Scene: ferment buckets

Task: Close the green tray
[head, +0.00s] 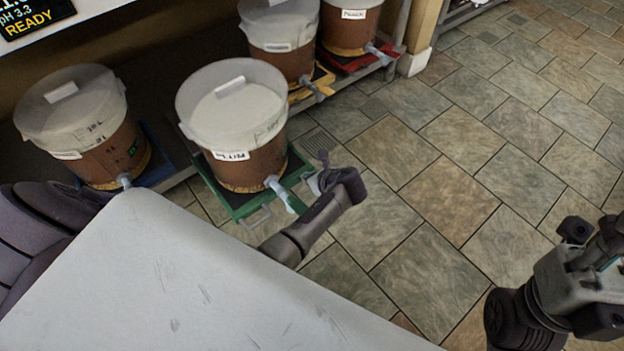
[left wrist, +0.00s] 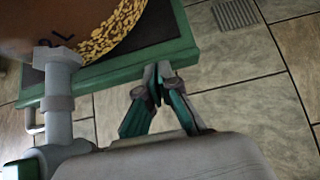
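The green tray (head: 236,210) sticks out from the low shelf in the head view, with a lidded bucket (head: 232,125) of brown liquid on it. The bucket's grey spigot (head: 279,192) overhangs the tray's front, which has a light handle (head: 258,219). In the left wrist view, the tray's green front wall (left wrist: 100,74) crosses the upper left, with the spigot (left wrist: 57,95) at left. My left gripper (left wrist: 157,76) has its fingertips together at the front wall, near its right end; contact is unclear. It also shows in the head view (head: 318,178). My right arm is at the lower right; its fingers are unclear.
A bucket on a blue tray (head: 157,165) stands at left. Others stand on a yellow tray (head: 318,82) and a red tray (head: 368,60) farther back. A white surface (head: 170,280) fills the lower left. The tiled floor (head: 450,190) at right is clear.

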